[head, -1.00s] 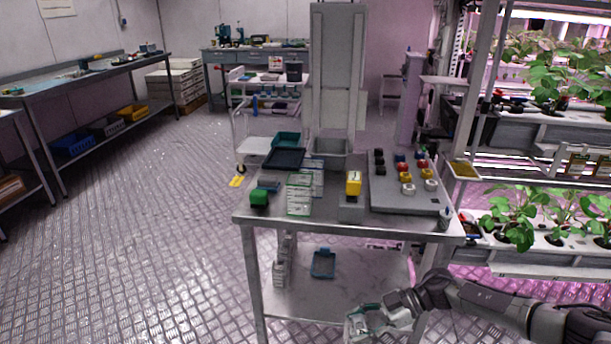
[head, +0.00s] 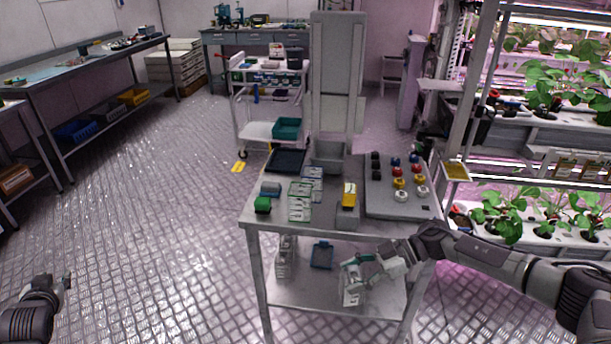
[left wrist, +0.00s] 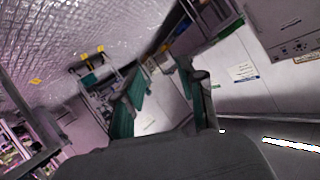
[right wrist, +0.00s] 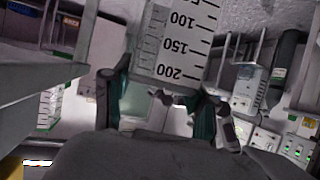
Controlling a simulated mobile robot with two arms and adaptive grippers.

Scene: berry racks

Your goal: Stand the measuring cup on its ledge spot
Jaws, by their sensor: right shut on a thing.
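The measuring cup (right wrist: 176,45) is white with black scale marks; 100, 150 and 200 read upside down in the right wrist view. My right gripper (right wrist: 160,108) is shut on it, with a green-padded finger at each side. In the head view the cup (head: 352,291) hangs below my right gripper (head: 362,266), in front of the table's lower part. My left gripper (head: 67,283) is at the lower left, far from the cup. In the left wrist view its fingers (left wrist: 163,100) are apart with nothing between them. I cannot tell which surface is the cup's ledge spot.
A yellow-lined tray (head: 457,172) sits beside the plant rack. Open floor (head: 150,230) lies left.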

